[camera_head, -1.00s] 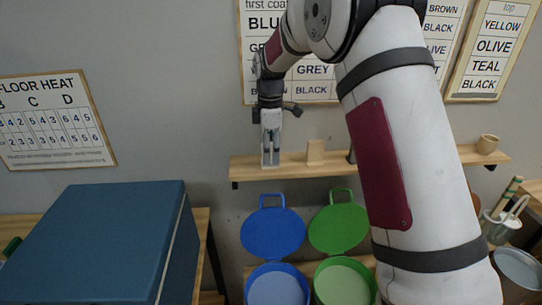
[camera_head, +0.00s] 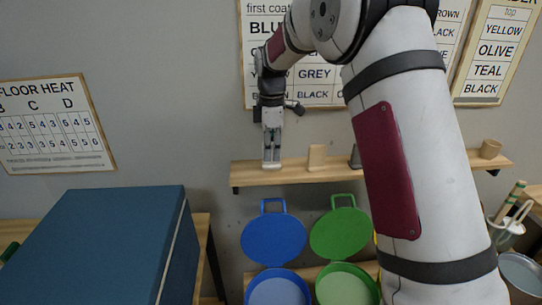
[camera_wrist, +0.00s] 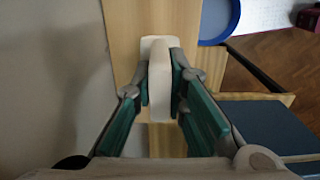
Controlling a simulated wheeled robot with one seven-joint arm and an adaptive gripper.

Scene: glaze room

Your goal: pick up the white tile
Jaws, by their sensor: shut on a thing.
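The white tile (camera_wrist: 159,88) stands on edge between my fingers in the wrist view, above the wooden shelf. A flat pale piece shows around its foot; I cannot tell whether it belongs to the tile. My gripper (camera_wrist: 160,92) is shut on the tile, with a green-padded finger on each side. In the head view my gripper (camera_head: 271,156) points down at the left end of the shelf (camera_head: 300,178). There the tile is mostly hidden by the fingers, and I cannot tell whether it touches the shelf.
A tan tile (camera_head: 316,157) stands on the shelf just right of my gripper, with a dark object (camera_head: 355,157) beyond it. A small cup (camera_head: 490,149) is at the right end. Blue (camera_head: 273,240) and green (camera_head: 339,235) lidded buckets stand open below. A blue box (camera_head: 115,240) is at lower left.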

